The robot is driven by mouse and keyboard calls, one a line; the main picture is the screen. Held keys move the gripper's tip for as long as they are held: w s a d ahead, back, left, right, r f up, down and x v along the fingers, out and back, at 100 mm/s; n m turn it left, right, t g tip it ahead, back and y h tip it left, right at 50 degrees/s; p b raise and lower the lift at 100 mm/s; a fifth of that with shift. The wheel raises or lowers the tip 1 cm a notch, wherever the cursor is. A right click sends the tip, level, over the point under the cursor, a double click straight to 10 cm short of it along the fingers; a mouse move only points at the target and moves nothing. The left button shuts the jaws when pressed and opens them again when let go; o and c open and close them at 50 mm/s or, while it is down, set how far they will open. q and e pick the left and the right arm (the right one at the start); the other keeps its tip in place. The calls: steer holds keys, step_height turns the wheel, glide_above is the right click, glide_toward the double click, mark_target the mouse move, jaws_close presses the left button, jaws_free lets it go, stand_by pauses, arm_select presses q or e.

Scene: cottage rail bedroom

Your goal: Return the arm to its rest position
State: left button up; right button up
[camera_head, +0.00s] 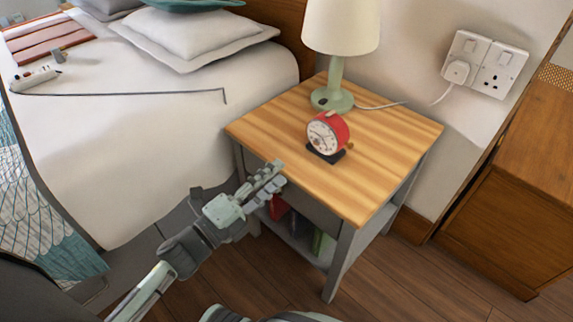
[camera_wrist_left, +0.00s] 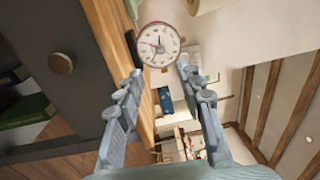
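My left gripper (camera_head: 276,174) is at the front left edge of the bedside table (camera_head: 375,185), its fingers pointing towards the tabletop. In the left wrist view its two fingers (camera_wrist_left: 159,72) stand apart with nothing held between them. A red alarm clock (camera_head: 327,134) with a white face stands upright on a dark base on the table, beyond the fingertips and apart from them. In the left wrist view the clock face (camera_wrist_left: 158,44) shows beyond the gap between the fingers. My right gripper is not seen.
A green lamp (camera_head: 335,84) stands behind the clock, its cord running right. Books (camera_head: 322,242) lie on the table's lower shelf. The bed (camera_head: 130,130) is left, a wooden cabinet (camera_head: 515,215) right. The floor (camera_head: 400,285) in front is clear.

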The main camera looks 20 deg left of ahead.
arm_select(q)
steer(key=shift+s+a, duration=0.1)
steer(key=shift+s, duration=0.15)
stand_by(0.3)
steer(key=a+f+n+g+y+p, duration=0.1)
steer(key=a+f+n+g+y, duration=0.4)
steer(key=a+f+n+y, duration=0.55)
steer(key=s+d+f+n+g+h, duration=0.1)
steer(key=s+d+f+n+g, duration=0.1)
steer(key=s+f+n+g, duration=0.3)
steer(key=s+d+f+n+g+h, duration=0.1)
steer(key=s+d+f+n+g, duration=0.2)
steer(key=s, duration=0.6)
step_height(320, 180, down, 3)
steer(key=shift+r+n+g+h+p, duration=0.1)
steer(key=shift+n+g+h+p, duration=0.25)
steer(key=shift+n+g, duration=0.6)
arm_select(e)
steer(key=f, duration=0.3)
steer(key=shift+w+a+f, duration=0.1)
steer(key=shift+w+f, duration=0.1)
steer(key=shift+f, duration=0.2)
arm_select(q)
steer(key=shift+c, duration=0.5)
